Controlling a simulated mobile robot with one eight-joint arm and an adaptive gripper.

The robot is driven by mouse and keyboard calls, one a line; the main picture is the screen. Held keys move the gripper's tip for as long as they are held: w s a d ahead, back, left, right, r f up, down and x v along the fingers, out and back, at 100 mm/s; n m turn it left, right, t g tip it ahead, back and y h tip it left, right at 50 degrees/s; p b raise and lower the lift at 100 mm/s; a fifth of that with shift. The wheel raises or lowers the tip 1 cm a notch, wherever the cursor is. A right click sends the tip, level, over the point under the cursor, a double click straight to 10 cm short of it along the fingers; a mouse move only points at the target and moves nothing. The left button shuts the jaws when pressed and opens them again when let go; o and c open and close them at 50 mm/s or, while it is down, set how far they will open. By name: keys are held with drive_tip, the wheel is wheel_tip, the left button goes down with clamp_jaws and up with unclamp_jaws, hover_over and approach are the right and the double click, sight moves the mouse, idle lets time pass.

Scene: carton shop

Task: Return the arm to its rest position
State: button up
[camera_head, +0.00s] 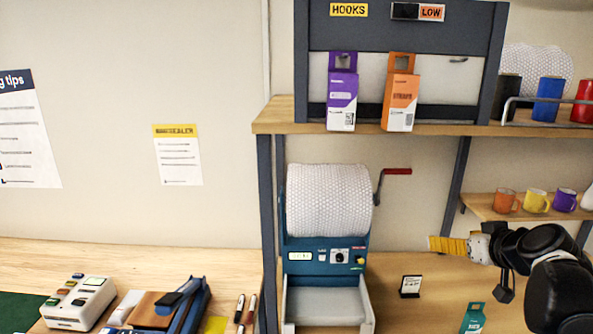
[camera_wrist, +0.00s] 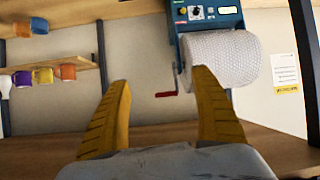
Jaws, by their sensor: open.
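My gripper (camera_wrist: 160,112) has two yellow ribbed fingers, set wide apart with nothing between them in the wrist view. In the head view my gripper (camera_head: 440,244) is at the right, its yellow fingers pointing left, in front of the shelf unit. My black arm reaches in from the right edge. The gripper is right of the bubble-wrap machine (camera_head: 326,257) and apart from it. The wrist view is turned upside down and shows the machine's white roll (camera_wrist: 222,60) beyond the fingers.
A purple box (camera_head: 342,95) and an orange box (camera_head: 400,97) hang on the upper rack. Several mugs (camera_head: 536,201) stand on a small shelf behind my arm. A teal box (camera_head: 473,318) and a small sign (camera_head: 411,286) stand below my gripper. A label device (camera_head: 80,303) sits at left.

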drive_tip(key=s+a+f+g+y+b, duration=0.1)
drive_tip(key=s+a+f+b, duration=0.2)
drive_tip(key=a+f, duration=0.3)
drive_tip(key=s+a+f+g+b, duration=0.1)
drive_tip(key=s+a+f+b, duration=0.25)
drive_tip(key=a+f, duration=0.25)
drive_tip(key=s+a+f+g+b, duration=0.1)
drive_tip(key=s+a+f+b, duration=0.3)
drive_tip(key=f, duration=0.5)
drive_tip(key=s+a+f+g+b, duration=0.2)
drive_tip(key=s+a+f+b, duration=0.2)
drive_tip(key=s+f+b, duration=0.4)
drive_tip(key=shift+s+a+f+m+h+b, duration=0.15)
drive_tip(key=shift+s+f+m+h+b, duration=0.2)
drive_tip(key=shift+s+f, duration=0.65)
